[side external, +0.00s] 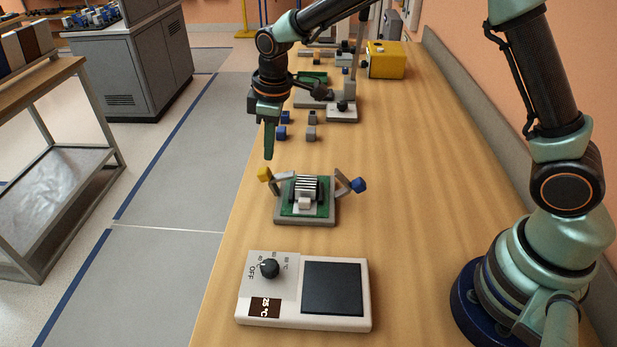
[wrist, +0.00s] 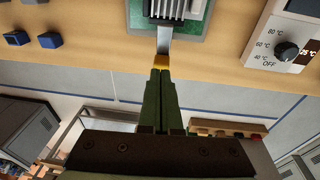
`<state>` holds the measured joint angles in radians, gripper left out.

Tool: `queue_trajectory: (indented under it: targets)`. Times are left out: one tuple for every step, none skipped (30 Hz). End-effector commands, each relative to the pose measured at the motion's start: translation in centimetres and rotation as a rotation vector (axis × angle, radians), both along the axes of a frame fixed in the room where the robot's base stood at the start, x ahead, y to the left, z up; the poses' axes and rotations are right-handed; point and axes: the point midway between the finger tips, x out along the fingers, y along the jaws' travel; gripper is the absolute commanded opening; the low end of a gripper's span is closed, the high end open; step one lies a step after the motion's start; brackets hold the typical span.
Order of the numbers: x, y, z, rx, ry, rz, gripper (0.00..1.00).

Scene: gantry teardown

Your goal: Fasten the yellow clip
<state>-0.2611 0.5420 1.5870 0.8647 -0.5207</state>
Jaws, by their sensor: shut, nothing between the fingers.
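The yellow clip (side external: 264,174) is the yellow end of a grey lever on the left side of a small green board fixture (side external: 305,221). The lever is raised and tilts outward to the left. A blue-ended lever (side external: 358,185) leans outward on the right side.
A hot plate (side external: 303,290) with a knob at OFF and a 25 °C display stands in front of the fixture. Blue and grey blocks (side external: 311,133) lie behind it, with a yellow box (side external: 385,60) farther back. The table's left edge is close to my gripper.

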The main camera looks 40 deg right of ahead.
Motion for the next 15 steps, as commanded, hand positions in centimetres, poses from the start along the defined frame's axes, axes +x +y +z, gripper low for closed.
queue_trajectory:
  targets:
    - [-0.4, -0.5, 1.1, 0.000, -0.004, -0.003, 0.00]
    - [-0.6, -0.7, 1.7, 0.000, -0.003, -0.004, 0.00]
    - [-0.8, -1.0, 2.5, -0.001, -0.004, -0.004, 0.00]
    - [-1.0, -1.2, 3.1, -0.001, -0.004, -0.004, 0.00]
    - [-1.3, -1.4, 3.6, -0.002, -0.003, -0.003, 0.00]
    - [-1.5, -1.6, 4.3, -0.002, -0.005, -0.003, 0.00]
    - [-1.7, -1.8, 4.8, -0.003, -0.003, -0.003, 0.00]
    - [-1.8, -1.9, 5.3, -0.003, -0.005, -0.003, 0.00]
    - [-2.1, -2.1, 5.8, -0.004, -0.003, -0.003, 0.00]
    - [-2.2, -2.3, 6.2, -0.004, -0.003, -0.003, 0.00]
    - [-2.3, -2.4, 6.5, -0.004, -0.002, -0.004, 0.00]
    - [-2.4, -2.5, 7.0, -0.004, -0.002, -0.004, 0.00]
    - [-2.6, -2.6, 7.2, -0.005, -0.001, -0.004, 0.00]
    - [-2.6, -2.7, 7.4, -0.006, -0.001, -0.004, 0.00]
    - [-2.7, -2.8, 7.6, -0.006, -0.001, -0.004, 0.00]
